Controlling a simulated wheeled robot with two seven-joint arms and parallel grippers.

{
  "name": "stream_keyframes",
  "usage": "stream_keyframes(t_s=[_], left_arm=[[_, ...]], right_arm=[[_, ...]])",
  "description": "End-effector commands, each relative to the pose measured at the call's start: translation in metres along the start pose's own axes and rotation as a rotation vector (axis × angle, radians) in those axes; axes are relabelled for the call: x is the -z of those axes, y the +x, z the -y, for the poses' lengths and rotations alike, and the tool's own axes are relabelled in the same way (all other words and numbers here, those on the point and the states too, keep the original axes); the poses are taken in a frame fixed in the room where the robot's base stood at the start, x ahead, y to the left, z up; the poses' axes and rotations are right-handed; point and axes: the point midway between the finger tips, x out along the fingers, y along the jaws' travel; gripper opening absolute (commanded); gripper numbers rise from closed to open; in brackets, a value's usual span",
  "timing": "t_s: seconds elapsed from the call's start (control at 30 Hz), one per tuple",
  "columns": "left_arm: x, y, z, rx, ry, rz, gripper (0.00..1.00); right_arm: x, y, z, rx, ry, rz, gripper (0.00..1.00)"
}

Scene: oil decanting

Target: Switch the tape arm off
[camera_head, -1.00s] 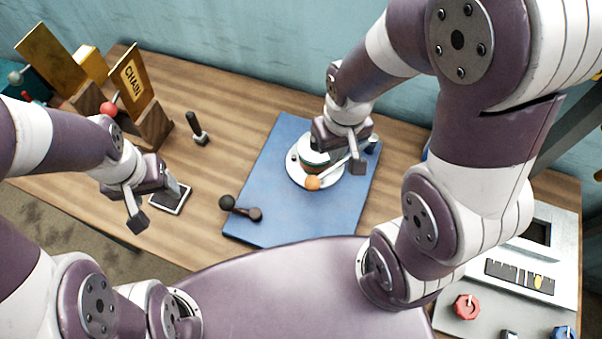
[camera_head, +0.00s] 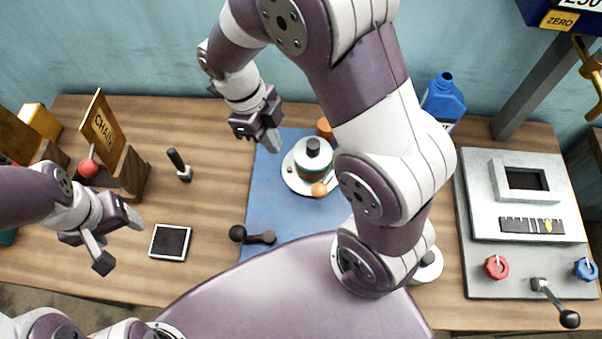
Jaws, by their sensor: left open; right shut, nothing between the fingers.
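I cannot tell for sure which part is the tape arm. A round white device (camera_head: 299,180) with a black knob on top stands on the blue mat (camera_head: 268,190), and an orange ball (camera_head: 319,190) sits on the end of its short lever. At the right, a grey panel (camera_head: 482,274) carries a lever with a black ball (camera_head: 569,319), pointing toward the front right. My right gripper (camera_head: 271,141) is shut and empty, above the mat's back left corner, left of the round device and apart from it. My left gripper (camera_head: 119,240) is open and empty, left of the dark-screened tablet.
The tablet (camera_head: 170,242) lies near the front left. A black lever (camera_head: 180,165), a CHAIN sign (camera_head: 102,126) and a red ball (camera_head: 88,168) stand at the left. A black-ball handle (camera_head: 238,233) lies at the mat's edge. A blue jug (camera_head: 443,101) stands behind my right arm.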

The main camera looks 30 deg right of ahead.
Motion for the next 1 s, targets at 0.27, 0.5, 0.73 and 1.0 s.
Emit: stream_keyframes(t_s=[0.27,0.5,0.73,1.0], left_arm=[[0.000,0.002,0.000,0.000,0.000,0.000,0.67],[-0.005,0.042,0.000,0.000,0.000,0.000,0.67],[-0.010,0.081,0.000,0.000,0.000,0.001,0.67],[-0.008,0.066,0.000,0.000,0.000,-0.001,0.67]], right_arm=[[0.000,0.002,0.000,0.000,0.002,0.001,0.00],[-0.003,0.042,0.000,0.000,0.002,0.002,0.00],[-0.002,0.088,0.000,-0.001,0.001,0.000,0.00],[0.025,0.111,0.000,-0.001,0.002,0.002,0.00]])
